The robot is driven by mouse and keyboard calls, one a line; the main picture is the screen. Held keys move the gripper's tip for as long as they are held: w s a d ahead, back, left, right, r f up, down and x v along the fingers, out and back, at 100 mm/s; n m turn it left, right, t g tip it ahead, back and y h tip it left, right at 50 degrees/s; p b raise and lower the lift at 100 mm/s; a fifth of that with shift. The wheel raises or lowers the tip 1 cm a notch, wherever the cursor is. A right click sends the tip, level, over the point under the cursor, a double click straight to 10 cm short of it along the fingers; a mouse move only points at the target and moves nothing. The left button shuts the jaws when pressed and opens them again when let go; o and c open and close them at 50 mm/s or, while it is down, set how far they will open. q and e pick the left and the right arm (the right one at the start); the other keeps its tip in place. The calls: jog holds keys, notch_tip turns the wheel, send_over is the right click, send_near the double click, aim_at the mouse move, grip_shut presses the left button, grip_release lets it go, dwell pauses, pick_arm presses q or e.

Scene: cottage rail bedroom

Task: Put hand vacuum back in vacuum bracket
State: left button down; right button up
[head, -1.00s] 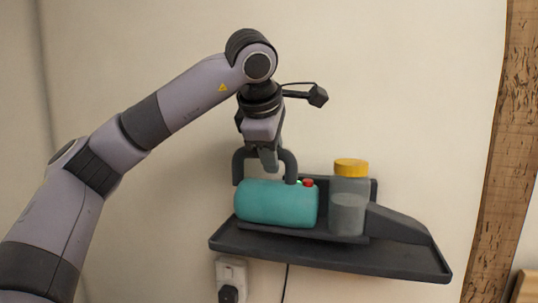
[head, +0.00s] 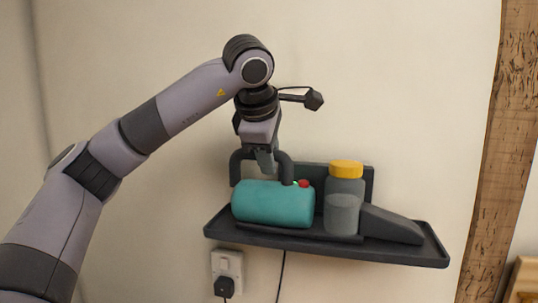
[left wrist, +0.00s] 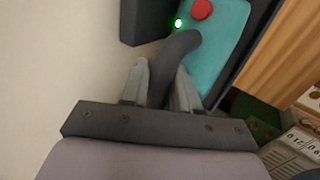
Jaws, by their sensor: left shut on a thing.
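The hand vacuum has a teal body (head: 272,204), a dark looped handle, a grey cup section with a yellow cap (head: 346,169) and a dark sloping nozzle (head: 391,223). In the head view it lies level over the dark vacuum bracket (head: 310,245), a wall-mounted tray with a back plate. I cannot tell whether its underside touches the tray. My left gripper (head: 264,165) is shut on the handle from above. The left wrist view shows the handle (left wrist: 166,70) between the fingers, with the teal body, red button and green light beyond. My right gripper is out of view.
A white wall socket (head: 227,263) with a black plug and cable sits below the bracket's left end. A wooden post (head: 500,140) stands to the right. The wall above the bracket is bare. Part of a wooden item (head: 525,280) shows at lower right.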

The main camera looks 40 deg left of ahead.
pick_arm(q)
jog(key=c, duration=0.8)
grip_release()
jog(key=shift+r, duration=0.1)
jog(key=shift+o, duration=0.2)
jog(key=v, duration=0.7)
jog(key=shift+d, duration=0.1)
